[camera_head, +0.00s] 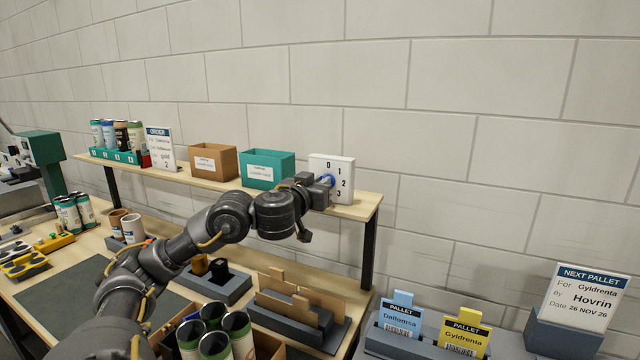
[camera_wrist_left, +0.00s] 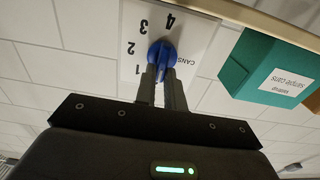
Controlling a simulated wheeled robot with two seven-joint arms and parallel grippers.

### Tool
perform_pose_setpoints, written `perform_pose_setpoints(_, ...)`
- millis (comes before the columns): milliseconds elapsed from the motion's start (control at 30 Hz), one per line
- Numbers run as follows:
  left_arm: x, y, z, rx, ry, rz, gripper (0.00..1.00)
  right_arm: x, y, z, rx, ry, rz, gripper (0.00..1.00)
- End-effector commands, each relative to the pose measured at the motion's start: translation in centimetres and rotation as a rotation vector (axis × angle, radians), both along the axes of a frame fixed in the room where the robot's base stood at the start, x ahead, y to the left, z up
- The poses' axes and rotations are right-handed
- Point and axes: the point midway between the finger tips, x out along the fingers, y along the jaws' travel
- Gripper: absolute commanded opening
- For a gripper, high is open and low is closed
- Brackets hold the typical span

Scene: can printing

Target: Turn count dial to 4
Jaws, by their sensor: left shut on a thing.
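The white count panel (camera_head: 345,170) stands at the right end of the upper shelf, with 0, 1, 2 and 3 readable in the head view. In the left wrist view the panel (camera_wrist_left: 195,40) appears upside down, showing 1, 2, 3, 4 and the word CANS. The blue count dial (camera_head: 327,179) is at its middle and shows larger in the left wrist view (camera_wrist_left: 162,54). My left gripper (camera_head: 325,186) is shut on the dial, its two fingers at the knob's sides. The dial's pointing direction is hard to tell. My right gripper is not in view.
A teal box (camera_head: 267,169) and a brown box (camera_head: 213,161) stand left of the panel on the shelf (camera_head: 368,206). An order sign (camera_head: 160,148) and a teal can rack (camera_head: 115,156) are farther left. Open cans (camera_head: 215,345) stand below my left arm.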

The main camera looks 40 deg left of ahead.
Motion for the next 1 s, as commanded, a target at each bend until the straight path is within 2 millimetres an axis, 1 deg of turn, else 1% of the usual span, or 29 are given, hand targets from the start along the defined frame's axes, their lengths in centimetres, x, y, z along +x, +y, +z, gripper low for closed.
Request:
perform_pose_setpoints(167,0.03,0.01,-0.01,0.035,0.012,0.001,0.0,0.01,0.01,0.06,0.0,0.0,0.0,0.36)
perform_pose_setpoints(367,0.09,-0.14,-0.07,0.142,0.047,0.001,0.0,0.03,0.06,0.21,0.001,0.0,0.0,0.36)
perform_pose_setpoints(1000,0.26,-0.66,-0.42,0.71,0.227,0.003,0.0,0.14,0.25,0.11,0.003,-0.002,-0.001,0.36)
